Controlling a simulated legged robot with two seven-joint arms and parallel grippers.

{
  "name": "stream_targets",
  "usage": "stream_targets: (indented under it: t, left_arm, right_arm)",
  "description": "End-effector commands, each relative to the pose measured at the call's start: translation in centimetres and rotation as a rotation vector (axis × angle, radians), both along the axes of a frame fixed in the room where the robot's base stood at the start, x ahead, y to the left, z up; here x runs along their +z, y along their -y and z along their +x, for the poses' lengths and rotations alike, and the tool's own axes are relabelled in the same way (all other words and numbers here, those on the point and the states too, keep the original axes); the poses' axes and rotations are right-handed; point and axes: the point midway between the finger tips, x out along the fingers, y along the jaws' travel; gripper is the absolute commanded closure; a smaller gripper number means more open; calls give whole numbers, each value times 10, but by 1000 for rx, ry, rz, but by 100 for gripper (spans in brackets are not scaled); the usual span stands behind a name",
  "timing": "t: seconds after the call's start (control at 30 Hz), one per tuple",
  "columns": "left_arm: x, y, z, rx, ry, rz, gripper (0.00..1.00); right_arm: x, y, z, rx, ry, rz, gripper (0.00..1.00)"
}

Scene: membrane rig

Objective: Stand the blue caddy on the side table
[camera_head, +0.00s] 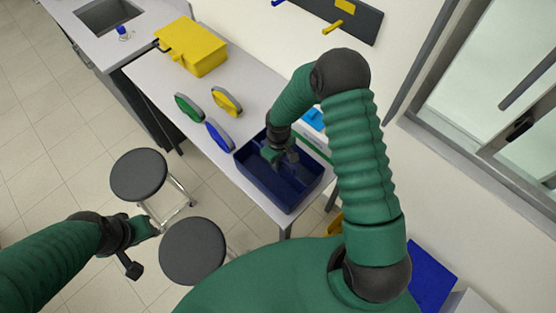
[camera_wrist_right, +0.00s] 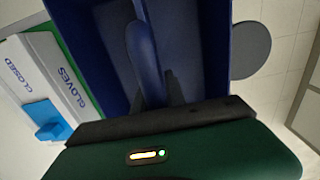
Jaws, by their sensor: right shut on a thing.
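The dark blue caddy (camera_head: 246,162) is an open box with a middle handle, at the near end of a long white table (camera_head: 180,100). I cannot tell whether its base touches the table. My right gripper (camera_head: 282,158) reaches down into the caddy and is shut on its handle. In the right wrist view the handle (camera_wrist_right: 146,50) runs between the dark fingers (camera_wrist_right: 160,92), with the caddy's walls (camera_wrist_right: 212,50) around it. My left gripper (camera_head: 138,248) is beside the stools, away from the caddy; its jaw state is unclear.
A yellow case (camera_head: 192,50), a green disc-like item (camera_head: 188,107), a yellow one (camera_head: 226,101) and a blue one (camera_head: 219,135) stand on the table. Two dark stools (camera_head: 139,175) (camera_head: 192,250) stand in front. A box marked GLOVES (camera_wrist_right: 62,85) is beside the caddy.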

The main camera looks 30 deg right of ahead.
Motion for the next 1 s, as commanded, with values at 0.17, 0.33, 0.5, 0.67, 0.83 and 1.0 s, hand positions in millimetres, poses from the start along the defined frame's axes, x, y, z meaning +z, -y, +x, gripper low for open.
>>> stream_targets:
  t: [0.17,0.33,0.5,0.67,0.83,1.0]
  left_arm:
    - [4,0,0,0,0,0,64]
    - [4,0,0,0,0,0,64]
    - [4,0,0,0,0,0,64]
    - [4,0,0,0,0,0,64]
    - [-2,0,0,0,0,0,64]
    - [-16,0,0,0,0,0,64]
  right_arm:
    - [-8,-1,2,0,4,0,100]
    - [-8,-1,0,0,3,0,74]
    - [-8,-1,0,0,3,1,62]
    - [-8,-1,1,-1,3,1,62]
    - [3,0,2,-1,6,0,62]
    - [42,1,2,-2,12,-1,62]
